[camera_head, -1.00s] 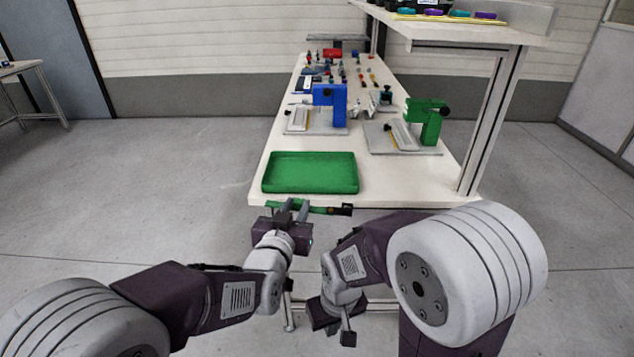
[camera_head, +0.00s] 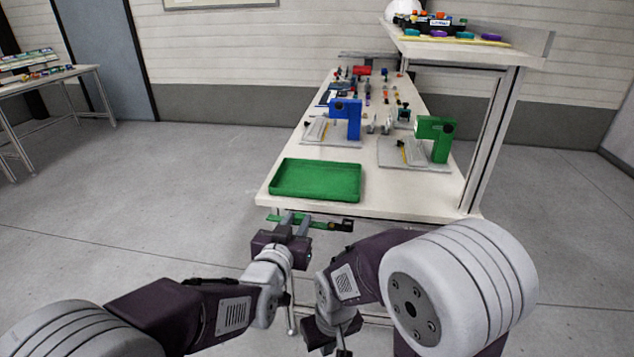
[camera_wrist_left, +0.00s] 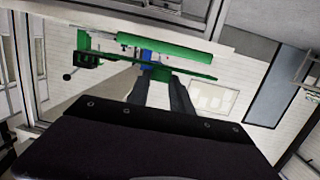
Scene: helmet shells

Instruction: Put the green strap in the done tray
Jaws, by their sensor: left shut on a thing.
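The green strap (camera_head: 322,225) with a black buckle at its right end is held level in front of the table's near edge. My left gripper (camera_head: 296,220) is shut on it near its middle. In the left wrist view the strap (camera_wrist_left: 190,71) crosses between the fingers (camera_wrist_left: 158,88), its dark buckle at the left. The green tray (camera_head: 316,181) lies empty on the near end of the table, just beyond the strap; I see no label on it. My right gripper (camera_head: 336,342) hangs low at the bottom edge; its fingers are too unclear to judge.
A blue fixture (camera_head: 347,118) and a green fixture (camera_head: 436,137) stand on plates behind the tray. Small parts crowd the far end of the table (camera_head: 410,205). A shelf (camera_head: 460,50) on a post rises at the right. Another table (camera_head: 45,80) stands far left. Floor is open at left.

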